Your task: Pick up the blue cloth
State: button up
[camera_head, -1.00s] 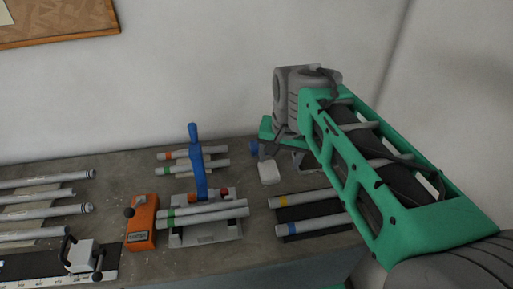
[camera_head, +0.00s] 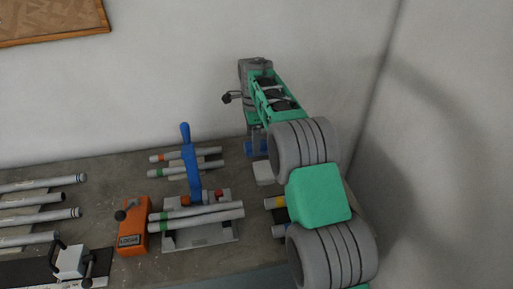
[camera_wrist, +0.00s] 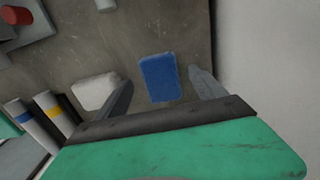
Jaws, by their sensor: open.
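The blue cloth (camera_wrist: 160,77) is a small folded rectangle lying flat on the bench. In the wrist view it lies between and just beyond the two fingertips of my gripper (camera_wrist: 165,84), which is open and empty. In the head view, part of the cloth (camera_head: 257,148) shows behind my arm near the back right of the bench. The gripper's fingers are hard to make out in the head view.
A white block (camera_wrist: 95,91) lies just left of the cloth, close to my left finger. Tubes with yellow and blue bands (camera_wrist: 47,104) lie further left. A jig with a blue lever (camera_head: 190,165) and an orange box (camera_head: 133,226) stand on the bench (camera_head: 115,176). The wall is close on the right.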

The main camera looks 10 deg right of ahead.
notch_tip(320, 180, down, 3)
jog(key=c, duration=1.4)
jog(key=shift+c, duration=0.2)
jog(key=shift+w+r, duration=0.1)
jog(key=shift+r, duration=0.45)
jog(key=r, duration=0.2)
jog(key=shift+s+a+r, duration=0.1)
jog(key=shift+s+r, duration=0.2)
jog(key=shift+r, duration=0.05)
jog(key=s+a+r+b, duration=0.2)
jog(key=s+r+b, duration=0.2)
jog(key=s+r, duration=0.5)
jog(key=s, duration=0.4)
jog(key=shift+s+r, duration=0.15)
jog(key=shift+s, duration=0.05)
